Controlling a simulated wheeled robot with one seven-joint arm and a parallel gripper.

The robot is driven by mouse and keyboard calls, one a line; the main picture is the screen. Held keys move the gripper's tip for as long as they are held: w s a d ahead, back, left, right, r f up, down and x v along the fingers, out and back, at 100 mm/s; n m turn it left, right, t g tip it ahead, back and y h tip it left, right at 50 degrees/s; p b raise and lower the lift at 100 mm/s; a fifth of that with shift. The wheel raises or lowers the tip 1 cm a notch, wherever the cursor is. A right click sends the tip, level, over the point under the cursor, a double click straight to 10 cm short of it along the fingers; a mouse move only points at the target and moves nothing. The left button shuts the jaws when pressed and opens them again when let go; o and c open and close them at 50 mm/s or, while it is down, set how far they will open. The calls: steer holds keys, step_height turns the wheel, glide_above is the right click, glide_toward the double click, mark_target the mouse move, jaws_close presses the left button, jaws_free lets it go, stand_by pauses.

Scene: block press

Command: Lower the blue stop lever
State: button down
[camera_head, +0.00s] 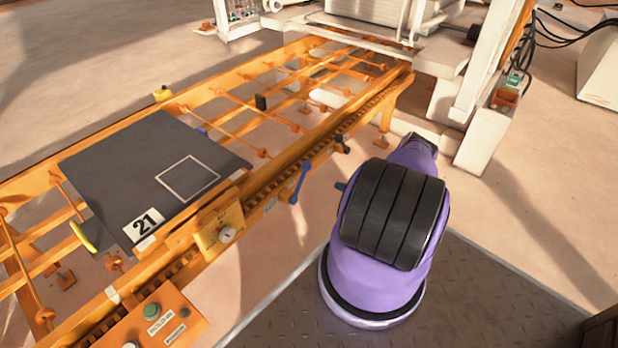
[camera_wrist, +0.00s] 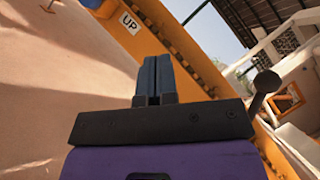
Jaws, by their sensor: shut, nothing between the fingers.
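The blue stop lever (camera_head: 299,182) shows in the head view on the near side of the orange conveyor frame, slanting downward with its lower end to the left. My gripper (camera_wrist: 157,62) shows in the wrist view with its two blue-grey fingers together and nothing between them. The fingers point towards the orange frame, beside a white "UP" label (camera_wrist: 130,22). The blue lever cannot be made out in the wrist view. In the head view my purple arm stands right of the lever, and my gripper is not clearly visible there.
The orange conveyor (camera_head: 330,125) carries a dark plate marked 21 (camera_head: 125,165). A control box with a green button (camera_head: 151,311) is at lower left. White press machinery (camera_head: 470,115) stands at upper right. A dark ball-ended rod (camera_wrist: 266,83) is right of my gripper.

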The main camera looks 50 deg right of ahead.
steer(key=shift+f, duration=0.1)
stand_by(0.3)
steer(key=s+a+r+x, duration=0.1)
steer(key=a+x, duration=0.1)
steer(key=x, duration=1)
steer(key=shift+a+r, duration=0.15)
steer(key=shift+r, duration=0.2)
steer(key=shift+s, duration=0.1)
